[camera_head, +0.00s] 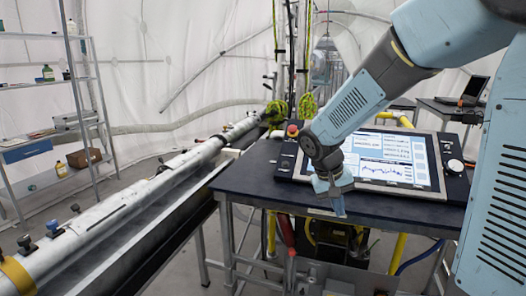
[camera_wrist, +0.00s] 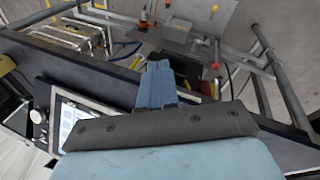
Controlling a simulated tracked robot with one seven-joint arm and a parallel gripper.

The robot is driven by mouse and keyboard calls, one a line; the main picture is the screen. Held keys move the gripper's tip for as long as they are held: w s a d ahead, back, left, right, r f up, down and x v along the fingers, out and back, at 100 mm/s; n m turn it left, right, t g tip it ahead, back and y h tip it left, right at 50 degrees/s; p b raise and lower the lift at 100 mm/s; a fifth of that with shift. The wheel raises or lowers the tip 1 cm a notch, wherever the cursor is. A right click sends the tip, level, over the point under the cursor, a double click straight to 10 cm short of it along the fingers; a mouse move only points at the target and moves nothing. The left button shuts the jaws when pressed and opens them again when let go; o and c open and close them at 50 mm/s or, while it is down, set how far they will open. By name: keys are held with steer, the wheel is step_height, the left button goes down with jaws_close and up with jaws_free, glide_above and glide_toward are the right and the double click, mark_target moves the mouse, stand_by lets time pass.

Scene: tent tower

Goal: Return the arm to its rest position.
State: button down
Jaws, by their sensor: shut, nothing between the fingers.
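My gripper (camera_head: 337,202) shows in the head view at the end of my blue arm, pointing down in front of the control panel and near the front edge of the dark table. Its fingers are together with nothing between them. In the wrist view the closed blue fingers (camera_wrist: 156,84) stick out over the table's edge, with the floor and equipment below. The arm comes in from the upper right and covers part of the panel. I cannot tell how far the fingertips are from the tabletop.
The control panel (camera_head: 388,160) with a lit screen, red button and knob lies on the dark table (camera_head: 262,178). A long white pipe (camera_head: 120,205) runs along the left. A laptop (camera_head: 468,92) sits behind. Shelves (camera_head: 72,125) stand far left. Yellow pipes (camera_head: 397,252) are below the table.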

steer(key=s+d+r+t+y, duration=0.1)
steer(key=s+d+r+t, duration=0.1)
steer(key=s+r, duration=0.4)
steer(key=s+d+r+t+y, duration=0.1)
steer(key=s+r+t+y, duration=0.1)
steer(key=s+r, duration=0.4)
steer(key=s, duration=0.5)
steer(key=shift+s+d+m+t+y, duration=0.3)
steer(key=shift+s+d, duration=0.1)
